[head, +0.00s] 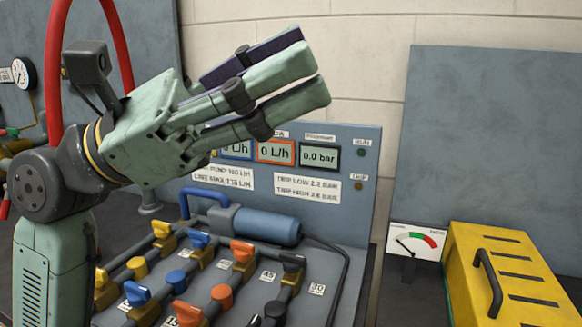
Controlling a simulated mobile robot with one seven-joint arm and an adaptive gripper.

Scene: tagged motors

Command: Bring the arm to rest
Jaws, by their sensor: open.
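My gripper (312,75) is in the head view, at the upper middle, raised in front of the grey control panel and the wall. Its pale green fingers point to the right and slightly up. They are open, with nothing seen between them. My arm comes up from the lower left and bends at a dark round joint. The gripper is apart from the valves and pump below it, and it hides the upper left part of the panel.
A grey panel (350,187) carries displays. Below it are a blue motor (266,227) and pipes with blue, orange, yellow and black valve handles. A yellow slotted box (520,262) and a dial gauge (415,241) stand at right. A red hose loops behind my arm.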

